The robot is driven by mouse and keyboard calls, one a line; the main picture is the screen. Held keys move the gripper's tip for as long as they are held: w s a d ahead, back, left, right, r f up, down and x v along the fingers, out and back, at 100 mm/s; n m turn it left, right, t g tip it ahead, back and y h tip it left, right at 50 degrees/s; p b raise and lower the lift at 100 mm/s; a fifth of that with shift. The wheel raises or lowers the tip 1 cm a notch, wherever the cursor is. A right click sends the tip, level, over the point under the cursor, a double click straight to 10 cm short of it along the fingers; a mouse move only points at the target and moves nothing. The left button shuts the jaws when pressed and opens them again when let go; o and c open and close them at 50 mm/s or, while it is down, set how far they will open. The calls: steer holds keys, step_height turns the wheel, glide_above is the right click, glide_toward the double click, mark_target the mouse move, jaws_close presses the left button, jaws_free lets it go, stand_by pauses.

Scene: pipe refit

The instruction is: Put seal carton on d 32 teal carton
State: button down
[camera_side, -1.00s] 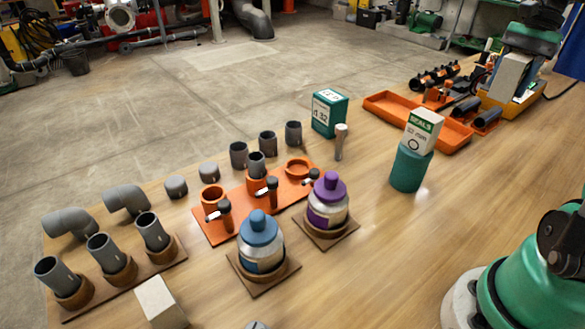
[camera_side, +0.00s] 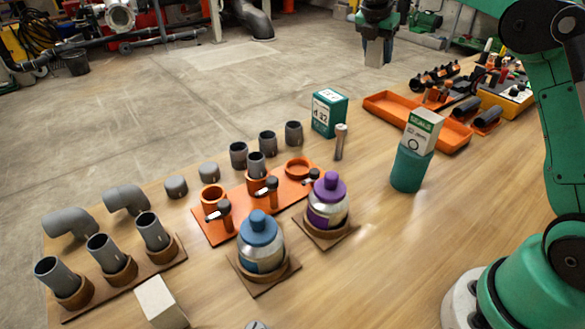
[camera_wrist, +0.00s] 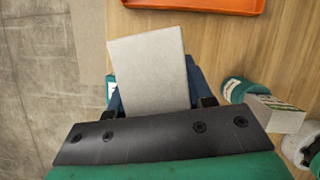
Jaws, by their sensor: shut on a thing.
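My gripper (camera_side: 377,40) is shut on a plain pale grey box (camera_side: 375,54), held in the air behind the table. This box fills the middle of the wrist view (camera_wrist: 150,72); no label shows on its visible faces. The d 32 teal carton (camera_side: 330,114) stands upright on the table with nothing on top. In the wrist view, a teal and white edge (camera_wrist: 110,87), likely this carton, shows beside the held box, which hides the rest. The white-and-green seal carton (camera_side: 422,132), marked SEALS, rests on a teal cylinder (camera_side: 409,168), apart from my gripper.
A grey-white cylinder (camera_side: 341,142) stands close to the d 32 carton. Grey pipe pieces (camera_side: 268,143), an orange fixture plate (camera_side: 225,230) and blue-capped (camera_side: 261,243) and purple-capped (camera_side: 328,200) bottles occupy the left. An orange tray (camera_side: 400,112) lies behind the seal carton.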

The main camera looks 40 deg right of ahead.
mark_target(330, 94)
steer(key=w+a+n+t+y, duration=0.3)
steer(key=w+a+n, duration=0.3)
steer(key=n, duration=0.4)
steer(key=shift+n, duration=0.4)
steer(key=shift+w+d+f, duration=0.1)
steer(key=shift+f, duration=1.95)
steer(key=shift+w+f, duration=0.1)
steer(key=shift+f, duration=1.9)
steer(key=shift+f, duration=0.1)
steer(key=shift+c, duration=1.7)
jaws_free()
